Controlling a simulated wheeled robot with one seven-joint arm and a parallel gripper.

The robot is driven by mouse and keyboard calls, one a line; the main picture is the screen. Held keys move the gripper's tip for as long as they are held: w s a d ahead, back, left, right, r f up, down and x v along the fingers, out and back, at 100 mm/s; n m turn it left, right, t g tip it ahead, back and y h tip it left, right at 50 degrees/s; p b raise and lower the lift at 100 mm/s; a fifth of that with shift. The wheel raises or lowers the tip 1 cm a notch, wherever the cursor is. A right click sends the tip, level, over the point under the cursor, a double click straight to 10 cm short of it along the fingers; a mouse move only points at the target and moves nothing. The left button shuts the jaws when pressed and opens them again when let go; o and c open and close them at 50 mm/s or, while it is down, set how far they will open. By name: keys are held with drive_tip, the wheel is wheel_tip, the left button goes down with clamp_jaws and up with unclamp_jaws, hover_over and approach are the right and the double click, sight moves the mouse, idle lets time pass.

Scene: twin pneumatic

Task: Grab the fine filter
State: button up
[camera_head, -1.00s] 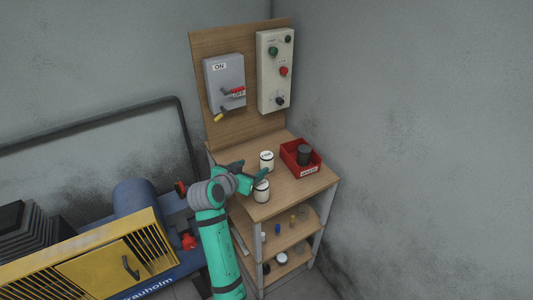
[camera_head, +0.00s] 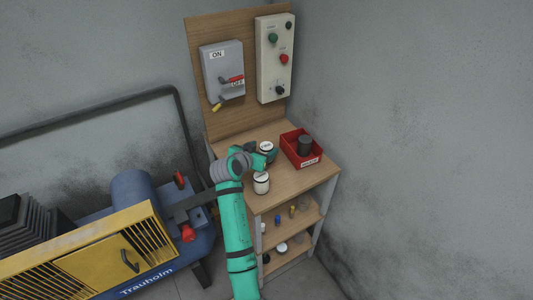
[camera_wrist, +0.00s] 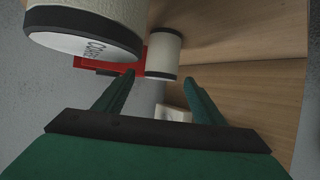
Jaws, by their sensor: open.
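Two white canisters with dark rims stand on the wooden table top in the head view: a front one (camera_head: 261,183) and a rear one (camera_head: 266,147). Their labels are too small to read there. In the wrist view the large near canister (camera_wrist: 85,25) has a label that seems to read COARSE. A second canister (camera_wrist: 163,52), its label out of sight, lies farther off, ahead of the gap between the fingers; it is probably the fine filter. My gripper (camera_head: 270,156) is open beside the rear canister. Its two fingers (camera_wrist: 160,82) also show in the wrist view, with nothing between them.
A red bin (camera_head: 312,161) holding a dark cylinder (camera_head: 304,145) stands right of the canisters. A backboard with a switch box (camera_head: 222,72) and control panel (camera_head: 275,62) rises behind. Small parts lie on lower shelves. A yellow-blue machine (camera_head: 100,255) stands left.

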drive_tip(key=shift+x, duration=0.95)
drive_tip(key=c, duration=1.2)
